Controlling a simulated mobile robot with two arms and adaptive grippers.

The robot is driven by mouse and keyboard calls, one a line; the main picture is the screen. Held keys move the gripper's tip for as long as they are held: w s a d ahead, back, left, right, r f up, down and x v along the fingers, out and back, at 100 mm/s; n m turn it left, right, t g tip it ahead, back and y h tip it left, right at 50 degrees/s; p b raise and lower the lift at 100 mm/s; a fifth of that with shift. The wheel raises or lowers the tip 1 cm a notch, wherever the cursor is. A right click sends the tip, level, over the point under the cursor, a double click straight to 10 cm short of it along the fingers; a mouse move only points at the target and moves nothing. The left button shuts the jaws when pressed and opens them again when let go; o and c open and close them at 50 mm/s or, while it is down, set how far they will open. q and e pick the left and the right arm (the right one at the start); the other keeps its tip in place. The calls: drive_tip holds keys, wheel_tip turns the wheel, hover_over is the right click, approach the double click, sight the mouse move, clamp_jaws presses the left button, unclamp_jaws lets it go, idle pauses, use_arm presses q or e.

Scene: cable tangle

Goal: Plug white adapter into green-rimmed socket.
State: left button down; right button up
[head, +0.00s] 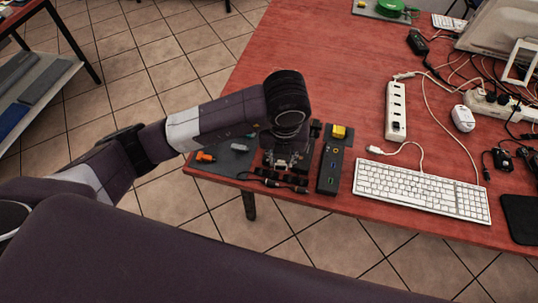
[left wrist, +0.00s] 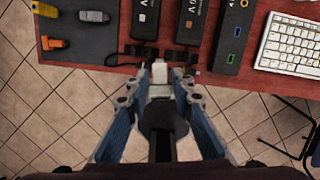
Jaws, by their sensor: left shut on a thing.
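My left gripper (head: 287,160) is over the front edge of the red table in the head view. In the left wrist view its fingertips (left wrist: 160,86) are shut on a small white piece, which looks like the white adapter (left wrist: 159,71). A dark socket box (head: 329,172) lies just right of the gripper. Its green-rimmed socket (head: 331,181) is nearest the front edge, with a blue-rimmed and a yellow-rimmed one behind. The green-rimmed socket also shows in the left wrist view (left wrist: 231,57), to the right of and apart from the adapter. My right gripper is not in view.
Two black boxes, one left (left wrist: 145,18) and one right (left wrist: 193,22), lie beside the socket box. A dark mat (head: 218,166) holds orange and grey connectors. A white keyboard (head: 424,190) lies right of the socket box. A power strip (head: 396,112) and loose cables are farther back.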

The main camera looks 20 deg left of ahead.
use_arm(q)
drive_tip(key=w+d+f+n+g+h+p, duration=0.2)
drive_tip(key=w+d+n+h+p, duration=0.15)
drive_tip(key=d+n+h, duration=1)
drive_tip(key=f+y+b, duration=0.1)
drive_tip(key=b, duration=0.1)
drive_tip(key=a+f+n+y+b, duration=0.1)
drive_tip(key=f+y+b, duration=0.1)
drive_tip(key=f+n+y+b, duration=0.1)
drive_tip(key=y+b, duration=0.1)
drive_tip(key=shift+w+a+f+n+b, duration=0.25)
drive_tip(key=shift+w+f+b, duration=0.05)
drive_tip(key=shift+f+b, duration=0.1)
drive_tip(key=shift+r, duration=0.25)
drive_tip(key=shift+p, duration=0.4)
drive_tip(key=shift+p, duration=0.4)
drive_tip(key=shift+p, duration=0.5)
